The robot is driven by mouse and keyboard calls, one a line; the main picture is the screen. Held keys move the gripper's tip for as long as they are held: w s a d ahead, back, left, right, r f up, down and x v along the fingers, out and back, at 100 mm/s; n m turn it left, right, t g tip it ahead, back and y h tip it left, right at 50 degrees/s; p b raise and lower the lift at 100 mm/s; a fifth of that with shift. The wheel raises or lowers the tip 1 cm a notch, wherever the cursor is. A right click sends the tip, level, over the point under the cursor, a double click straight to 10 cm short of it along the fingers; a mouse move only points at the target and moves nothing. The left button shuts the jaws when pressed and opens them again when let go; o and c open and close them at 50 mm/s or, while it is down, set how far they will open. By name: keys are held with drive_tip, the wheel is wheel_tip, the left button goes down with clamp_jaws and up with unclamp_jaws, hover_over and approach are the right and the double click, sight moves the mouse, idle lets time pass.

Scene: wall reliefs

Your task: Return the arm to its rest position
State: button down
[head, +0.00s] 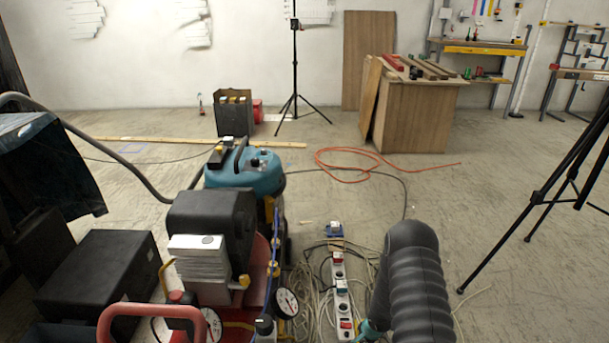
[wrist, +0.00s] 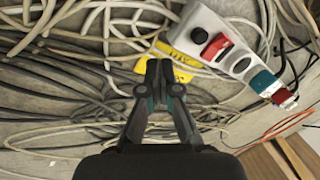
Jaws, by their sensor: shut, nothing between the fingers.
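My gripper (wrist: 159,82) shows in the wrist view with its two dark fingers together and nothing between them. It points down at the floor, over loose cables and near a white power strip (wrist: 215,42) with a red switch and plugs. Whether it touches the cables cannot be told. In the head view my dark ribbed arm (head: 420,285) stands at the lower right of centre. The gripper itself does not clearly show in the head view.
The power strip (head: 343,300) and pale cables (head: 315,305) lie left of my arm. A black tripod (head: 565,180) is at right. A wooden cabinet (head: 415,118) stands behind, with an orange hose (head: 350,165) on open floor before it.

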drive_tip(key=s+d+r+n+g+h, duration=0.1)
drive_tip(key=s+r+n, duration=0.25)
drive_tip(key=r, duration=0.65)
drive_tip(key=s+d+r+n+g+h, duration=0.15)
drive_tip(key=s+r, duration=0.35)
drive_tip(key=r, duration=0.5)
drive_tip(key=s+r+n+g, duration=0.2)
drive_tip(key=s+r+n, duration=0.2)
drive_tip(key=r, duration=0.7)
drive_tip(key=s+a+r+t, duration=0.2)
drive_tip(key=s+r, duration=0.4)
drive_tip(key=r, duration=0.3)
drive_tip(key=s+a+r+n+t+y, duration=0.1)
drive_tip(key=s+a+r+t, duration=0.1)
drive_tip(key=s+r, duration=0.5)
drive_tip(key=s+a+r+n+t, duration=0.1)
drive_tip(key=s+a+r+t, duration=0.2)
drive_tip(key=r, duration=1)
drive_tip(key=s, duration=0.3)
drive_tip(key=shift+s+a, duration=0.15)
drive_tip(key=shift+a, duration=0.05)
drive_tip(key=shift+r+y, duration=0.1)
drive_tip(key=shift+y, duration=0.15)
